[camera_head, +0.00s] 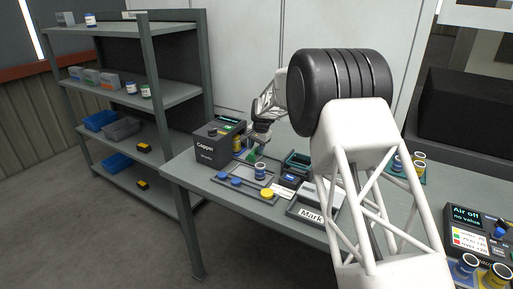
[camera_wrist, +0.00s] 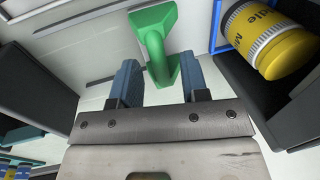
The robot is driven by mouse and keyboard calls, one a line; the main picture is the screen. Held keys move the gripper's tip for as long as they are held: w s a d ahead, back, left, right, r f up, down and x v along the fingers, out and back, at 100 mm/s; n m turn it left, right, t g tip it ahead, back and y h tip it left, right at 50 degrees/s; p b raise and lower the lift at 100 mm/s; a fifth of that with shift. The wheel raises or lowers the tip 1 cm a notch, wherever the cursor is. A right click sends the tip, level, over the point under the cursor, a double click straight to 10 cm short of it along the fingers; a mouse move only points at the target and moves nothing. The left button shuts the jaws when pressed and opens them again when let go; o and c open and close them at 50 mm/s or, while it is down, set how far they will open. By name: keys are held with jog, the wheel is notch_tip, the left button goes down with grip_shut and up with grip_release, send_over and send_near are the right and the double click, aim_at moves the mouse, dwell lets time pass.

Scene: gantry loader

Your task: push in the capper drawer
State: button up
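The dark grey capper (camera_head: 207,150) stands on the bench's left end, its name on the front. A green handle (camera_head: 254,155) is at its right side, and the handle fills the top middle of the wrist view (camera_wrist: 156,38). My gripper (camera_wrist: 160,66) is open, with blue-grey finger pads on either side of the handle's near end and gaps visible beside it. In the head view my gripper (camera_head: 260,137) is just right of the capper, partly hidden by my arm. How far out the drawer stands I cannot tell.
A yellow-labelled jar (camera_wrist: 270,38) lies close right of the handle in the wrist view, by a blue frame (camera_wrist: 217,25). A tray with blue and yellow caps (camera_head: 236,182) is in front of the capper. The Mark box (camera_head: 311,214) is further right. A shelf rack (camera_head: 150,100) stands left.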

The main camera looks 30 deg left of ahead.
notch_tip(320, 180, up, 8)
jog(key=d, duration=0.1)
jog(key=shift+d+f, duration=0.15)
jog(key=shift+d, duration=0.1)
dwell(0.4)
jog(key=shift+d, duration=0.1)
jog(key=c, duration=0.5)
jog(key=shift+d+m, duration=0.2)
jog(key=shift+m, duration=0.2)
jog(key=shift+c, duration=1.1)
jog(key=shift+d+m+y, duration=0.25)
jog(key=shift+m+y, duration=0.05)
jog(key=shift+m, duration=0.1)
grip_shut()
jog(key=d+m+y, duration=0.5)
jog(key=d+m, duration=0.5)
jog(key=m, duration=0.6)
jog(key=shift+w+d+r, duration=0.15)
jog(key=shift+w+r, duration=0.05)
jog(key=shift+r, duration=0.15)
